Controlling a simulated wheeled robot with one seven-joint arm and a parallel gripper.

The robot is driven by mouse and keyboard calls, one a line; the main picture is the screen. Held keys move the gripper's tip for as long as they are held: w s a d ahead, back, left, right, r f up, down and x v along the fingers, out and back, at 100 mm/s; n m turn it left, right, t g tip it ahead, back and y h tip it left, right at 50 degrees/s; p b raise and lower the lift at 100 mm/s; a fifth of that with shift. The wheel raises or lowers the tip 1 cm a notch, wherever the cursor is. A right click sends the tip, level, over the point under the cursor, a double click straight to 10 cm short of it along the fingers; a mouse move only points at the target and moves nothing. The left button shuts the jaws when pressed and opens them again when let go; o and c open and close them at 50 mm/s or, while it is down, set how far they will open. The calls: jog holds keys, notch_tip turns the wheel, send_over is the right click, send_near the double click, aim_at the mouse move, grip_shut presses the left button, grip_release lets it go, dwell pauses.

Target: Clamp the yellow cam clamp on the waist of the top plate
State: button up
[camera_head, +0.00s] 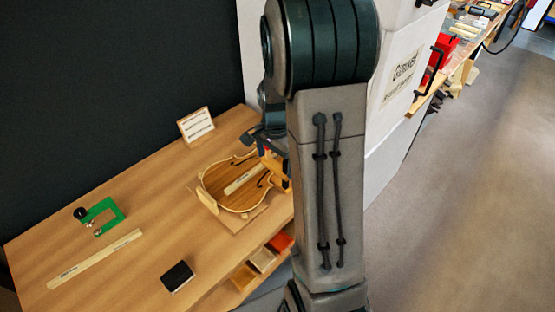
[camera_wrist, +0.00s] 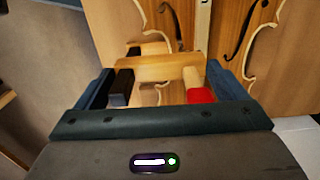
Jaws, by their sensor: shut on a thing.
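The top plate (camera_head: 225,190) is a violin-shaped wooden plate with dark f-holes, lying in a wooden cradle on the bench. It also shows in the wrist view (camera_wrist: 236,78). My gripper (camera_wrist: 160,92) is shut on the yellow cam clamp (camera_wrist: 155,68), a pale wooden clamp with a black end and a red end between the fingers. In the head view the clamp (camera_head: 272,165) is at the plate's right side, partly hidden by my arm. The clamp's bar overlaps the plate's waist in the wrist view. I cannot tell whether it touches the plate.
A pale strip (camera_head: 245,179) lies along the plate. A small white sign (camera_head: 196,126) stands behind. The bench's left middle has free room.

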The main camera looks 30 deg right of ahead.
aim_at(272, 162)
jog(key=shift+w+a, duration=0.3)
jog(key=shift+w, duration=0.4)
jog(key=o, duration=1.1)
jog(key=shift+c, duration=0.2)
notch_tip(272, 162, up, 14)
jog(key=shift+f, duration=0.1)
